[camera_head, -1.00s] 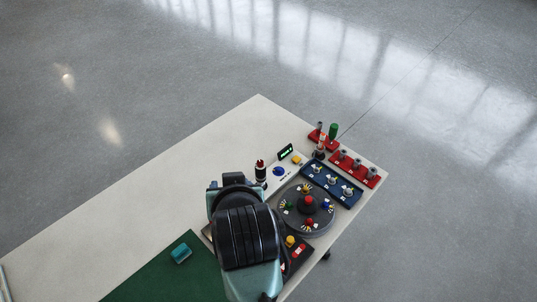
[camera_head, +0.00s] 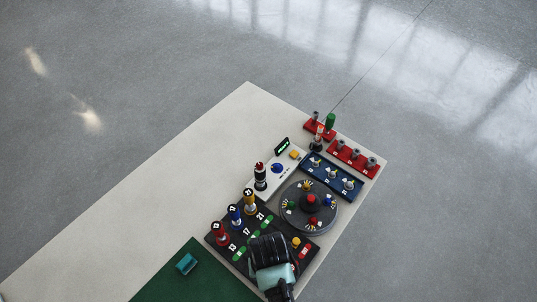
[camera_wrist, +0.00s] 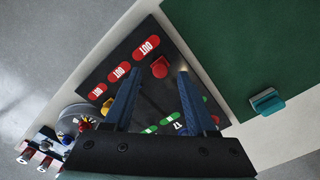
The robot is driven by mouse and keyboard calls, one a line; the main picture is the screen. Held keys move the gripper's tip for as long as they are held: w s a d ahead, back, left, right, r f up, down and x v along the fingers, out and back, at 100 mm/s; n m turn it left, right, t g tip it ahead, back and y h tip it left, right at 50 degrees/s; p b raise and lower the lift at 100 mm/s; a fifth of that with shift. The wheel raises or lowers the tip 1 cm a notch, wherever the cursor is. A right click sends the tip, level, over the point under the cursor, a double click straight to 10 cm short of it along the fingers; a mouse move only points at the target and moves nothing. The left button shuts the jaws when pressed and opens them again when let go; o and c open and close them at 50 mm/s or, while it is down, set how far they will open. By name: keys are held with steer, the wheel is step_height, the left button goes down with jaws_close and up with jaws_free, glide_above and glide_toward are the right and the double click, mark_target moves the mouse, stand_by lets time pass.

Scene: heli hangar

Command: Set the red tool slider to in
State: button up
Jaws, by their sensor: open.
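The red tool slider's knob (camera_wrist: 160,67) shows in the wrist view, beside a red OUT label (camera_wrist: 146,47) on the black panel (camera_wrist: 162,28). My gripper (camera_wrist: 158,76) is open, its two blue fingers pointing at the panel with the red knob seen between their tips. I cannot tell how high the fingers are above the knob. Green labels (camera_wrist: 150,129) lie at the panel's other side, partly hidden by my gripper. In the head view my arm hides the red knob. The red tool (camera_head: 220,234) stands at the panel's left corner.
A blue tool (camera_head: 235,215) and a yellow tool (camera_head: 250,200) stand beside the red one. A yellow knob (camera_head: 296,242) sits near another OUT label. A round turntable (camera_head: 290,217) is close by. A teal block (camera_head: 187,263) lies on the green mat (camera_head: 195,284).

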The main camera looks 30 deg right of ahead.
steer(key=shift+f, duration=1.25)
steer(key=shift+c, duration=0.4)
jaws_close()
steer(key=shift+w, duration=0.2)
